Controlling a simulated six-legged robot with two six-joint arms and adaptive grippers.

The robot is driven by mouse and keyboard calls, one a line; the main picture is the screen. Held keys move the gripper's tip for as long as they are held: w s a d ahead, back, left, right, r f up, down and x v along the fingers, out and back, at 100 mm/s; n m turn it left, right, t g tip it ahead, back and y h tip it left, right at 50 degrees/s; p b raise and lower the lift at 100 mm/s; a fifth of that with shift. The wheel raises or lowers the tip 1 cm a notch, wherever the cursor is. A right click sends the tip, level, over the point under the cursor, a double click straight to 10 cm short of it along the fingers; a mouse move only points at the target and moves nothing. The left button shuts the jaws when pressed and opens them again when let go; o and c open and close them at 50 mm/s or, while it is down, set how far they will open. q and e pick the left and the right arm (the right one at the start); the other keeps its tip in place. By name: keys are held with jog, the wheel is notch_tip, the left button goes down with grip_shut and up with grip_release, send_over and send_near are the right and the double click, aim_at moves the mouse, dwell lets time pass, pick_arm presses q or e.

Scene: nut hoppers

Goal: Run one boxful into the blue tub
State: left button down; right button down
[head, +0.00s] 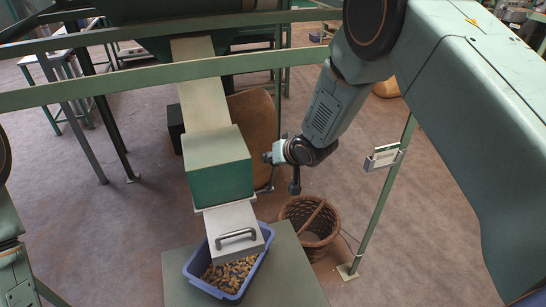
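The blue tub (190,272) stands on a grey-green stand below the chute, with brown nuts (232,273) in it. A pale chute (205,100) slopes down from the hopper (160,27) into a green box (218,178). Below the box, a pale metal plate (230,218) with a dark handle (237,236) reaches over the back part of the tub and hides it. My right gripper (295,186) hangs right of the box, apart from box and handle; its fingers are too small to read. Only part of my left arm shows at the left edge; its gripper is out of view.
A wicker basket (290,213) stands on the floor right of the tub. A green post (377,215) with a small pale holder (383,159) stands at right. A brown sack (252,125) leans behind the chute.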

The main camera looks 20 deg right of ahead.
jog(key=shift+w+r, duration=0.35)
jog(key=shift+r, duration=0.1)
jog(key=shift+t, duration=0.3)
jog(key=c, duration=1.5)
grip_release()
jog(key=o, duration=0.4)
jog(key=shift+s, duration=0.4)
jog(key=shift+o, duration=0.5)
jog(key=shift+w+f, duration=0.1)
jog(key=shift+f, duration=0.05)
jog(key=shift+w+f, duration=0.1)
jog(key=shift+f, duration=0.05)
jog(key=v, duration=1.2)
jog(key=shift+r, duration=0.2)
